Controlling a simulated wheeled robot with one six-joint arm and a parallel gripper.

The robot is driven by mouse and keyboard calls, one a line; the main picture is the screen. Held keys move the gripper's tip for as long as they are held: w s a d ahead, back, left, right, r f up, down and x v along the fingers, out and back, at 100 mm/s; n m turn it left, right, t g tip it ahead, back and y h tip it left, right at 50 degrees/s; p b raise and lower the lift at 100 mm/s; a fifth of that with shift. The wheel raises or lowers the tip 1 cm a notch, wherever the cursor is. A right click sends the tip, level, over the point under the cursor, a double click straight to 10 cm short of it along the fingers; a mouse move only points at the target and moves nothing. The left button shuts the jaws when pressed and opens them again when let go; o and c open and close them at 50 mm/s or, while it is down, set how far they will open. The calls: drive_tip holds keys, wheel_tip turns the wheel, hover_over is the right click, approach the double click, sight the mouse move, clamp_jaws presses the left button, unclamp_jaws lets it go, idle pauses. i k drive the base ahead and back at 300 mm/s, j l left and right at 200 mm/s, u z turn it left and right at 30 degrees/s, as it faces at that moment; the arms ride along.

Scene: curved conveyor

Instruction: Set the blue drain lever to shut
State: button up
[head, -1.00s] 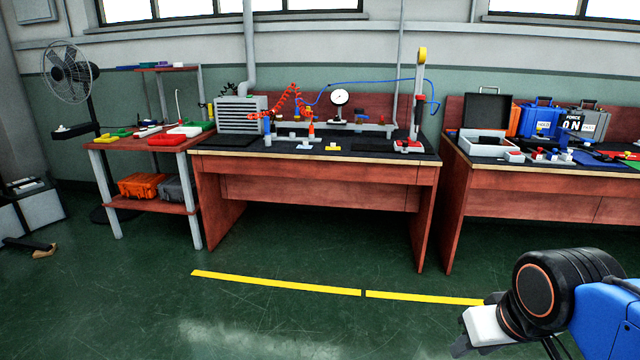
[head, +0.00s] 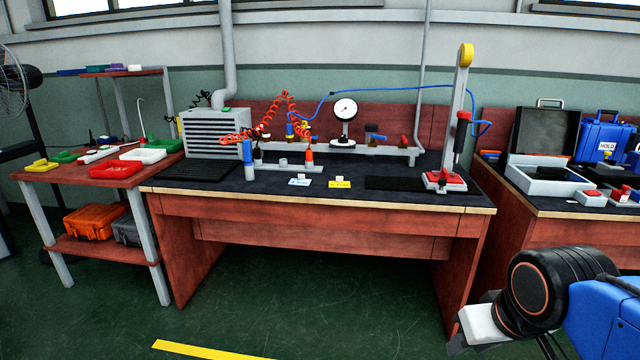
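Small fittings sit along a grey pipe manifold (head: 360,149) at the back of the middle workbench (head: 330,200). A small dark fitting with a bluish part (head: 375,138) is right of the round white gauge (head: 345,109). Another blue piece (head: 289,131) with yellow is left of the gauge. Both are too small to tell which is the blue drain lever or how it is set. My gripper (head: 463,343) is at the lower right, in front of the bench and well away from the manifold; its fingers are mostly hidden behind my wrist.
A blue cylinder (head: 248,160), a red coiled hose (head: 289,104) and a red-based stand (head: 444,182) occupy the bench. A shelf with trays stands left, another bench with cases right. The floor (head: 330,310) ahead is clear.

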sight(373, 137)
drive_tip(key=i, duration=0.8)
drive_tip(key=i+l+u, duration=0.15)
drive_tip(key=i, duration=0.65)
